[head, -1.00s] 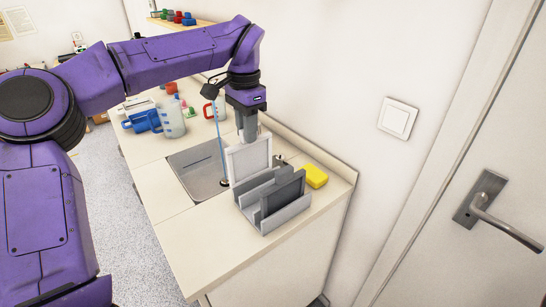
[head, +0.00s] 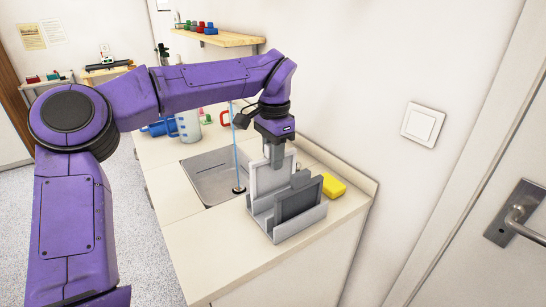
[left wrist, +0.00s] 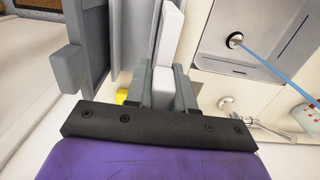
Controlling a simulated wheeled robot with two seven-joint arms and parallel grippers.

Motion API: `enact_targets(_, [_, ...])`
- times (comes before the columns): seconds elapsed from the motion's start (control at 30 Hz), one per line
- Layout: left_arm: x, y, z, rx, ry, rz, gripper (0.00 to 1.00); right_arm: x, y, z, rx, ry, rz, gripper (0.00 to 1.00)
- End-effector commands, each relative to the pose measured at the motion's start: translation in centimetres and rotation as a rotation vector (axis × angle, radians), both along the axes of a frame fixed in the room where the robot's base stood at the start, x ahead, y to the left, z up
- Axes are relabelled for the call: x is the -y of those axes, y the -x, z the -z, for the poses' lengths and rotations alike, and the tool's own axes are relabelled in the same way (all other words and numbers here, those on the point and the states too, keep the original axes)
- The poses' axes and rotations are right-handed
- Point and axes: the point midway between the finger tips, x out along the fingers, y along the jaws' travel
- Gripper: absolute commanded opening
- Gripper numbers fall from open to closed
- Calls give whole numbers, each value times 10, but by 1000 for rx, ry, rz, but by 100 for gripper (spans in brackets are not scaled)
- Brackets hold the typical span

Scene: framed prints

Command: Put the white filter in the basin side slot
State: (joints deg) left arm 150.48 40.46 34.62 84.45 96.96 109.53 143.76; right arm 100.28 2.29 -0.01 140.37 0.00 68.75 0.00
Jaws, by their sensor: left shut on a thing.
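The white filter (head: 264,180) is a flat framed panel standing upright at the basin side of a grey two-slot rack (head: 290,232). My left gripper (head: 274,161) is above it, pointing down and shut on its top. In the left wrist view the filter (left wrist: 172,28) runs away from my left gripper (left wrist: 166,88), its white top block between the fingers. The rack (left wrist: 108,40) shows beside it there. The filter's lower edge is hidden behind the rack, so I cannot tell how deep it sits. A dark grey filter (head: 298,203) stands in the slot away from the basin. My right gripper is out of view.
The metal basin (head: 212,178) is left of the rack, with a thin blue rod (head: 236,150) standing at its edge. A yellow sponge (head: 333,186) lies right of the rack. A measuring jug (head: 189,126) stands farther back. The front counter (head: 215,255) is clear.

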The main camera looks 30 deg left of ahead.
Motion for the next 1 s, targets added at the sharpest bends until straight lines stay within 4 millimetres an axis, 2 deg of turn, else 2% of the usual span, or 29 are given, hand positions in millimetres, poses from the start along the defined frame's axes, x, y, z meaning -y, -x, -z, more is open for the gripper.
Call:
enact_targets(0.33, [0, 0, 5, 2, 0, -1, 0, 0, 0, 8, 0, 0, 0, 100])
enact_targets(0.37, [0, 0, 4, 2, 0, -1, 26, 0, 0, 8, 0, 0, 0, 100])
enact_targets(0.43, [0, 0, 4, 2, 0, -1, 48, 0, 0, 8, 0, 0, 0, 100])
enact_targets(0.77, [0, 0, 0, 3, 0, -1, 48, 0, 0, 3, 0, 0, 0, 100])
enact_targets(0.9, [0, 0, -19, 4, -1, -1, 48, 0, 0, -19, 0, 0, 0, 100])
enact_targets(0.93, [0, -1, -22, 7, -2, -3, 48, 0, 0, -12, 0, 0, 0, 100])
enact_targets(1.0, [0, -2, -41, 9, -2, -4, 48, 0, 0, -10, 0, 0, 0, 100])
